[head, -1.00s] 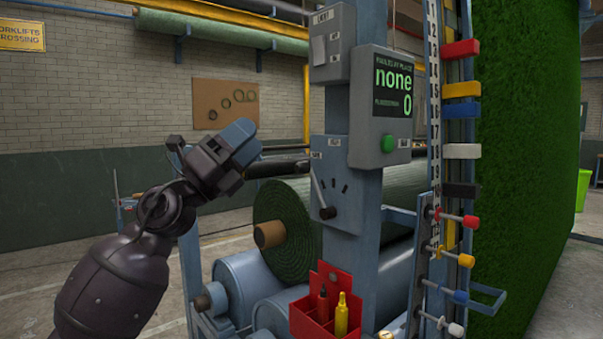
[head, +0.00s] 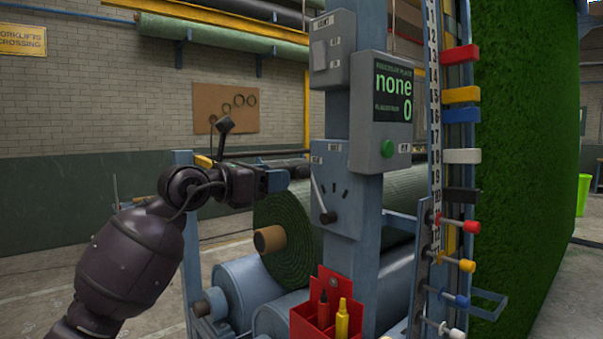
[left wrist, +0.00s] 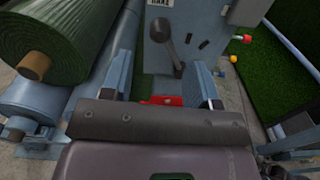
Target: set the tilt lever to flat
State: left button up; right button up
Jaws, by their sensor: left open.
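The tilt lever (head: 319,192) is a thin grey arm on a dark hub, on a blue-grey plate (head: 343,222) fixed to the post. It leans up and to the left, at the left end of a row of dark marks. Small labels on the plate are too small to read. In the left wrist view the lever (left wrist: 167,42) shows ahead, between and beyond the fingers. My left gripper (head: 282,180) is open and empty, just left of the plate and apart from the lever. Its two fingers (left wrist: 168,85) show in the left wrist view.
A display box (head: 382,110) with a green button is above the plate. A red bin (head: 318,318) with markers is below. A green turf roll (head: 295,225) lies behind my gripper. Coloured pegs (head: 460,225) and a turf wall (head: 530,140) are at the right.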

aim_at(297, 174)
pick_arm(q)
jog(key=x, duration=0.8)
